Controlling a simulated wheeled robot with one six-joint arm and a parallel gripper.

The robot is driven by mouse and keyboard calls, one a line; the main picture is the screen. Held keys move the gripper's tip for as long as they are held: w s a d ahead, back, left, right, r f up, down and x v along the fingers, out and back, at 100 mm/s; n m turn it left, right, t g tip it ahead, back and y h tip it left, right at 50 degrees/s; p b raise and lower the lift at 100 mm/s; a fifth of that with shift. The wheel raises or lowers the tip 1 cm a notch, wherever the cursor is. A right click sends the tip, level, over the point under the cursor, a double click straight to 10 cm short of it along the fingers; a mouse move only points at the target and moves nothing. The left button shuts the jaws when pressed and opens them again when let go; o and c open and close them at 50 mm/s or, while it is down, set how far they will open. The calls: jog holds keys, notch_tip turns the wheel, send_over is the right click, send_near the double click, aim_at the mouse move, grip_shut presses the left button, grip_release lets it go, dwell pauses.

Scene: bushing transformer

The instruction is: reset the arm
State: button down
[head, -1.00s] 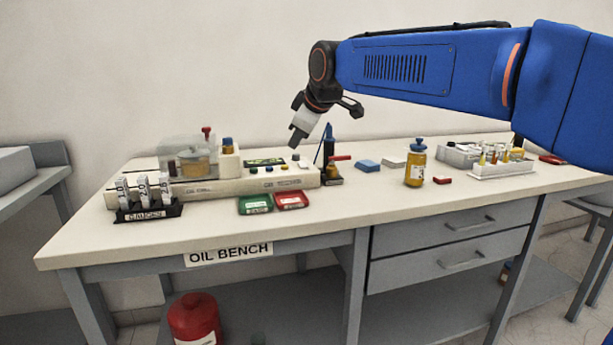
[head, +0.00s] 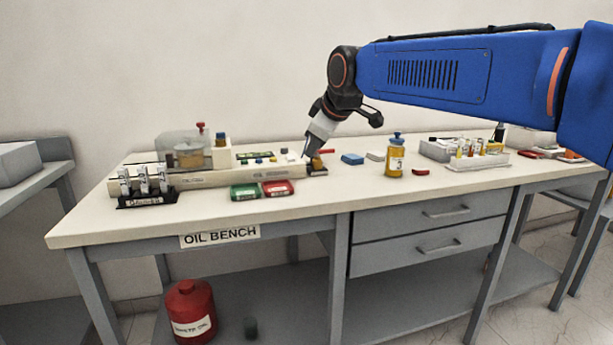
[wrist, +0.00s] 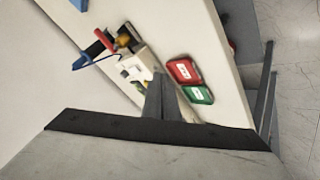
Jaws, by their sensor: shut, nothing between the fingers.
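My blue arm reaches in from the right in the head view. My gripper (head: 311,152) points down over the bench, in front of the small stand with the red handle (head: 322,152) at the right end of the long cream base. In the wrist view my gripper (wrist: 160,80) shows as grey fingers close together, shut and empty. The bench top (head: 330,205) lies below it. The stand with the red handle also shows in the wrist view (wrist: 104,40), beyond the fingertips. Whether the gripper touches anything cannot be told.
Green (head: 244,192) and red (head: 278,187) trays lie at the bench's front. A gauge rack (head: 146,200) and a clear-covered tester (head: 188,150) stand at left. A yellow bottle (head: 394,158) and a vial rack (head: 480,160) stand at right. The front middle of the bench is clear.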

jog(key=s+d+f+m+h, duration=0.1)
jog(key=s+d+f+m, duration=0.3)
jog(key=s+d, duration=0.55)
jog(key=s+d+f+m+g+h, duration=0.1)
jog(key=s+d+f+m, duration=0.2)
jog(key=s+d+f, duration=0.3)
jog(key=s+d+f+m+g+h, duration=0.1)
jog(key=s+d+f+m, duration=0.2)
jog(key=s+d+f, duration=0.3)
jog(key=s+d+f+m+g, duration=0.1)
jog(key=s+d+f+m, duration=0.2)
jog(key=s+f, duration=0.9)
jog(key=s+d, duration=0.2)
jog(key=d, duration=0.1)
jog(key=shift+s+h, duration=0.3)
jog(key=shift+h, duration=0.1)
